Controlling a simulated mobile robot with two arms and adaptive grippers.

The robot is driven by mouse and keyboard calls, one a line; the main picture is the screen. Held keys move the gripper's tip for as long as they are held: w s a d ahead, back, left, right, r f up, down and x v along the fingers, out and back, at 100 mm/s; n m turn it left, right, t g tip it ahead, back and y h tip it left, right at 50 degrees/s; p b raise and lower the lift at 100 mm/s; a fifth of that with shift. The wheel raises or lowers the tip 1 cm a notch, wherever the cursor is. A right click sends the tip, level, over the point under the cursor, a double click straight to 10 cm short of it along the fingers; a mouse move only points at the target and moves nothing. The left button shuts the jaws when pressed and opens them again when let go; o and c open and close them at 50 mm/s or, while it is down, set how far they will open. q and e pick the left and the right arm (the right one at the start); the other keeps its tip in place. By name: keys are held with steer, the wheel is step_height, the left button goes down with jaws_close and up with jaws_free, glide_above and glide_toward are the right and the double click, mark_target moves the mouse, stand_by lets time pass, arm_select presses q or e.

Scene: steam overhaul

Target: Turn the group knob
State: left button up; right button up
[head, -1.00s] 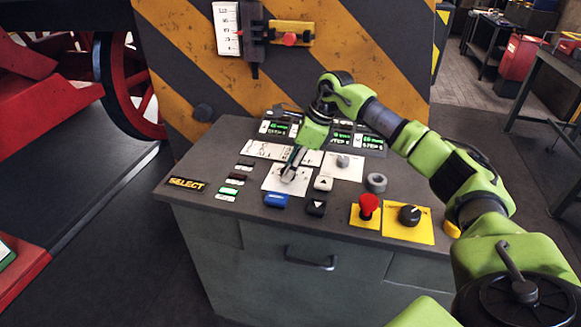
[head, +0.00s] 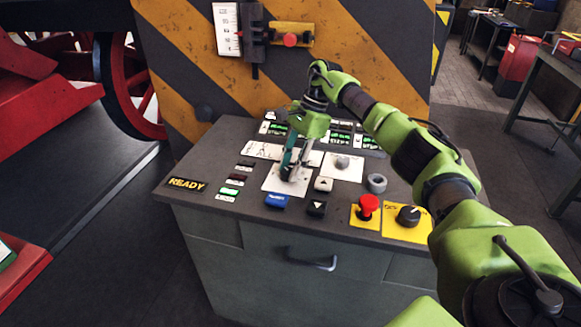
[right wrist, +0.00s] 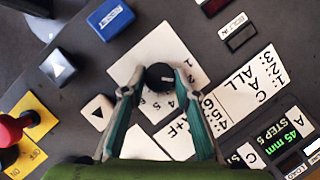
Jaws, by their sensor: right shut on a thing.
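The group knob (right wrist: 160,76) is a small black round knob with a light pointer line, on a white square plate with numbers around it. In the right wrist view it sits between the fingertips of my right gripper (right wrist: 155,80), which is shut on it. In the head view my right gripper (head: 288,176) reaches down onto the white plate (head: 270,184), and its fingers hide the knob. My left gripper is not in view.
Small displays line the console's back. A lit sign (head: 187,183) reads READY.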

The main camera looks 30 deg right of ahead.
stand_by(0.3)
steer(key=o, duration=1.1)
steer(key=shift+r, duration=0.1)
steer(key=v, duration=1.1)
steer(key=shift+d+r, duration=0.15)
steer(key=shift+r, duration=0.25)
steer(key=shift+w, duration=0.1)
